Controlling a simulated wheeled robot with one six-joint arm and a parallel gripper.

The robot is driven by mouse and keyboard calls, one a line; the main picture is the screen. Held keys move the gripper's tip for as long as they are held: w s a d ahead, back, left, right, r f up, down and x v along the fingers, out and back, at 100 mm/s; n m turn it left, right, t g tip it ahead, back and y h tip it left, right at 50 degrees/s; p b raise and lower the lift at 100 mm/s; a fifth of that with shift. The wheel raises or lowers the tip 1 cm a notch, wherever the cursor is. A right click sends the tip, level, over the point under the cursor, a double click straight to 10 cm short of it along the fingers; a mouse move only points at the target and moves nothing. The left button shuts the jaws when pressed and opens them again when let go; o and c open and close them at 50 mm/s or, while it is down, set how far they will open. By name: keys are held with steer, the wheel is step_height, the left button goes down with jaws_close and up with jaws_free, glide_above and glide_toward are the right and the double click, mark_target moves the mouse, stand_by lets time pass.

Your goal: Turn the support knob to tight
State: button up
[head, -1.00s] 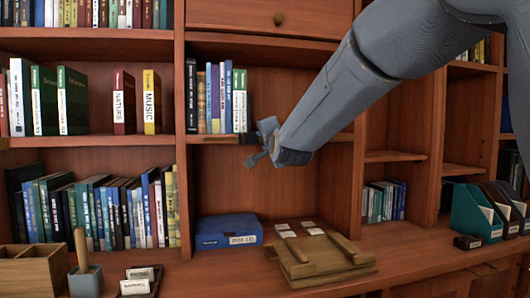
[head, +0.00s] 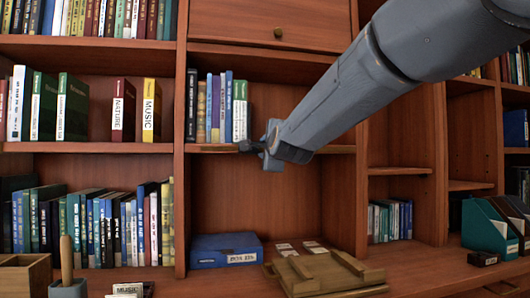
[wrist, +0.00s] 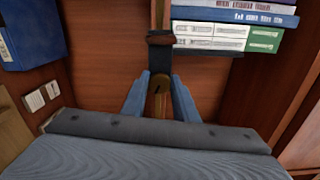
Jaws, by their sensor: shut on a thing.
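The support knob (wrist: 158,86) is a small brass-brown piece at the shelf's front edge, between my fingers in the wrist view. A dark bracket (wrist: 159,58) sits just beyond it on the edge; a dark part of it shows beside my gripper in the head view (head: 249,146). My gripper (head: 268,146) is at the front edge of the middle shelf, right of the upright books. In the wrist view its two blue fingers (wrist: 160,100) are shut on the knob from both sides. Any tightness mark on the knob is too small to read.
Several books (head: 217,106) stand on the shelf just left of my gripper. Below are a blue box (head: 226,249) and a wooden stand (head: 325,274) on the counter. The shelf to the right of the books is bare.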

steer(key=o, duration=1.1)
steer(key=shift+c, duration=0.2)
steer(key=shift+s, duration=0.1)
steer(key=v, duration=0.7)
steer(key=shift+s, duration=0.3)
steer(key=shift+d, duration=0.1)
steer(key=s+d+f+n+g+h, duration=0.1)
steer(key=s+d+f+n+g, duration=0.1)
steer(key=s+f+n+g, duration=0.65)
steer(key=s+d+f+n+h, duration=0.1)
steer(key=s+d+f, duration=0.35)
steer(key=f, duration=0.95)
steer(key=s+f+n+g+h, duration=0.1)
steer(key=s+f+n+g, duration=0.3)
steer(key=s+f, duration=0.65)
steer(key=s+d+f+n+g+h, duration=0.1)
steer(key=s+d+f+n+g, duration=0.1)
steer(key=s+d+f+n, duration=0.3)
steer(key=s+d+f+g, duration=0.1)
steer(key=s+f+g, duration=0.2)
steer(key=s, duration=0.4)
steer(key=s+d+r+m+h+p, duration=0.1)
steer(key=d+r+p, duration=0.7)
steer(key=p, duration=0.9)
steer(key=shift+d+r+m, duration=0.3)
steer(key=shift+d+m, duration=0.35)
